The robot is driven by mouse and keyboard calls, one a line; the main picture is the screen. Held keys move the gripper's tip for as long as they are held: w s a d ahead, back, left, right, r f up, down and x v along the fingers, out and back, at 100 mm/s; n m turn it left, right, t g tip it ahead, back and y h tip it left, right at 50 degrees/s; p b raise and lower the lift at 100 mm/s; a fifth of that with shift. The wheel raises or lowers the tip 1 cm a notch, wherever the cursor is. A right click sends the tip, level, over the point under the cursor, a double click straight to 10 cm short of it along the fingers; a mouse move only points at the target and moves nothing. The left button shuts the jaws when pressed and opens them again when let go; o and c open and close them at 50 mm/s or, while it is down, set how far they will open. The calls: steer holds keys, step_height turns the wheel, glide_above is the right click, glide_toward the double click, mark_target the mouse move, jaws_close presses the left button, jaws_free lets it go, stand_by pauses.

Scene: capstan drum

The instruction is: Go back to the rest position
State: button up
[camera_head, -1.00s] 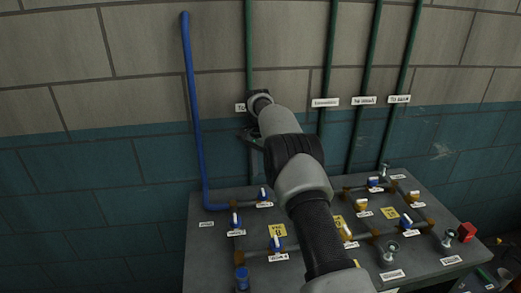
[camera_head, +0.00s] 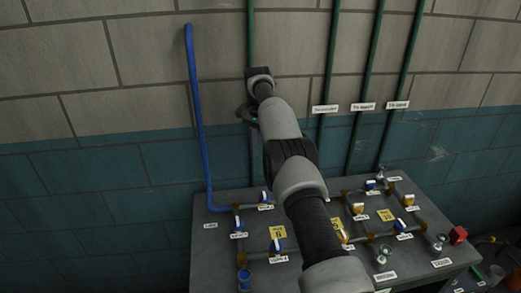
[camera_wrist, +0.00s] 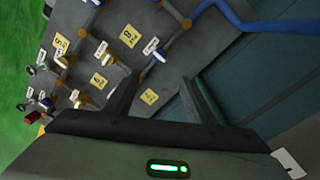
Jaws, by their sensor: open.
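My gripper (camera_wrist: 155,95) shows in the wrist view with its two dark fingers spread apart and nothing between them. In the head view my arm reaches up from the lower right, over the grey table (camera_head: 219,268), and its end is near the wall by a green pipe. The fingers are mostly hidden there by my own wrist. The table carries grey pipework with several valves, among them a blue-and-white valve (camera_head: 276,246) and a yellow-handled valve (camera_head: 358,209). The table top also shows in the wrist view (camera_wrist: 195,62), tilted and below the gripper.
A blue pipe (camera_head: 196,110) climbs the wall from the table's left side. Several green pipes (camera_head: 327,75) with white labels run up the wall. A red box (camera_head: 458,234) sits at the table's right edge. The space left of the blue pipe is clear.

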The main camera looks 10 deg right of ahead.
steer(key=s+r+n+t, duration=0.25)
steer(key=s+r, duration=0.55)
steer(key=r, duration=0.4)
steer(key=s+r+n+t, duration=0.1)
steer(key=s+r+n, duration=0.2)
steer(key=s+r, duration=0.7)
steer(key=s+r+n+t, duration=0.2)
steer(key=s+n, duration=0.2)
steer(key=s, duration=1.1)
steer(key=s+f+n, duration=0.2)
steer(key=s+f, duration=0.5)
steer(key=s, duration=0.3)
steer(key=shift+s+d+t, duration=0.25)
steer(key=shift+s+t, duration=0.1)
steer(key=shift+d, duration=0.15)
